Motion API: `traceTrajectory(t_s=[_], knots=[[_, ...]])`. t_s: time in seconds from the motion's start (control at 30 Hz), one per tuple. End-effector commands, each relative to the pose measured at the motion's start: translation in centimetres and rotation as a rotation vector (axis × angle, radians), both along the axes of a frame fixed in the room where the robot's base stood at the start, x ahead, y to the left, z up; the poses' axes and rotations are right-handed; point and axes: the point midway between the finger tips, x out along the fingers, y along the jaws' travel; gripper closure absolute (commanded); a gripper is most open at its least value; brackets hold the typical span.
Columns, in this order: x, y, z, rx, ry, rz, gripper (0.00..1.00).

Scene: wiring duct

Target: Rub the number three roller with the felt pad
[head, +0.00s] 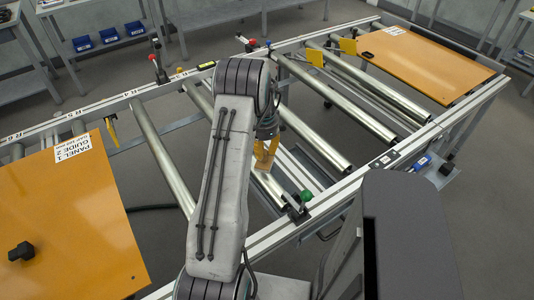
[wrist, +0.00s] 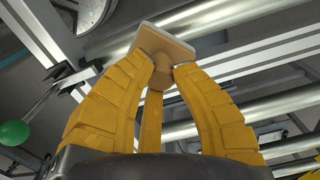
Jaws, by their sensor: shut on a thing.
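My gripper (head: 265,158) is among the rollers near the middle of the frame in the head view. In the wrist view its yellow fingers (wrist: 163,76) are shut on the tan handle of the felt pad (wrist: 152,38). The pad's flat plate faces away from the fingers. Several metal rollers lie across the frame, such as one left of my arm (head: 160,157) and one right of it (head: 315,143). A roller (wrist: 235,20) passes just beyond the pad in the wrist view; I cannot tell whether they touch.
Orange panels cover the left (head: 65,220) and far right (head: 425,62) of the frame. Yellow tags (head: 348,46) stand among the right rollers. Blue bins (head: 108,36) are on a back shelf.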

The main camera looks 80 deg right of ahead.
Motion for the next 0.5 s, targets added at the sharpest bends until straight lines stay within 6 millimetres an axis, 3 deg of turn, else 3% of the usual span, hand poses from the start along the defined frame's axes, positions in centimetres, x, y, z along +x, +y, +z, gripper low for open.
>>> traceTrajectory(t_s=[0.23,0.5], knots=[[0.7,0.3,2.6,-0.001,0.0,0.01,1.0],[1.0,0.4,3.1,0.0,0.0,0.014,1.0]])
